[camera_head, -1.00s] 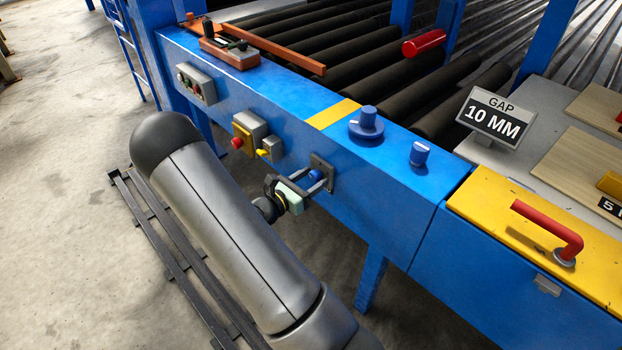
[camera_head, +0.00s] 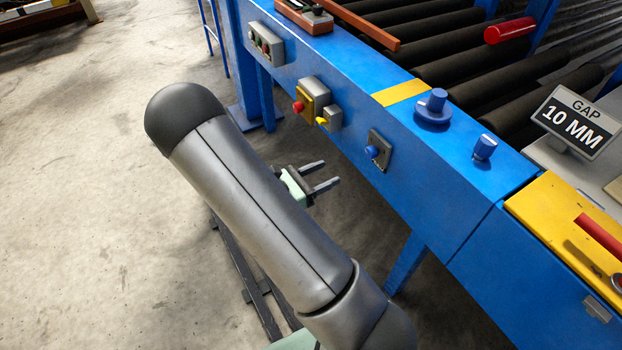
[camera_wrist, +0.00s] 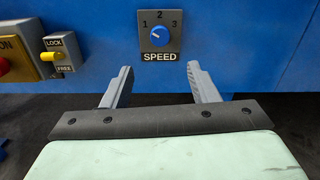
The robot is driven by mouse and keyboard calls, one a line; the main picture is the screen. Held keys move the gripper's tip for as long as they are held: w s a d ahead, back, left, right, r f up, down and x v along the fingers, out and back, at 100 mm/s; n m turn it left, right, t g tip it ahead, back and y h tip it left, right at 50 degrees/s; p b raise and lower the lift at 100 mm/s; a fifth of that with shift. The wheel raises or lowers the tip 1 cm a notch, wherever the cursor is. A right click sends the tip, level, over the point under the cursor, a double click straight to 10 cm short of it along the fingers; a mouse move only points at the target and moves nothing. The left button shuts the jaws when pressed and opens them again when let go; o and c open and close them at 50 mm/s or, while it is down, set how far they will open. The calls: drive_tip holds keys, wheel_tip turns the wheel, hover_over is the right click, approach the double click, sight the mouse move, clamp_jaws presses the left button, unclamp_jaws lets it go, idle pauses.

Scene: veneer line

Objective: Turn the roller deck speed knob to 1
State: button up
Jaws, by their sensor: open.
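The speed knob (camera_wrist: 159,36) is a round blue knob on a dark square plate marked SPEED, with 1, 2 and 3 around it. Its white mark points up and left, toward the 1. In the head view the knob (camera_head: 372,152) sits on the blue side face of the machine. My gripper (camera_head: 330,173) is open and empty, its two grey fingers pointing at the plate with a clear gap before it. In the wrist view my gripper (camera_wrist: 159,72) has its fingers spread below the knob, one to each side, not touching it.
Left of the knob are a yellow LOCK/FREE switch (camera_wrist: 50,56) and a red button (camera_head: 298,107) on a yellow box. Free space lies before the side face.

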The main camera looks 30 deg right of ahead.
drive_tip(key=a, duration=0.3)
drive_tip(key=shift+s+a, duration=0.15)
drive_tip(key=shift+a, duration=0.1)
drive_tip(key=s+a+r+m+g+y+p, duration=0.2)
drive_tip(key=s+r+m+g+y+p, duration=0.45)
drive_tip(key=s+r+m+y, duration=0.4)
drive_tip(key=s+a+r+m+t+y+p, duration=0.2)
drive_tip(key=s+a+r+m+y+p, duration=0.1)
drive_tip(key=r, duration=0.4)
drive_tip(key=s+a+r+m+t+y+p, duration=0.3)
drive_tip(key=s+a+r+m+y, duration=0.1)
drive_tip(key=a+r+m, duration=0.2)
drive_tip(key=shift+r+t+y, duration=0.35)
drive_tip(key=shift+r, duration=0.35)
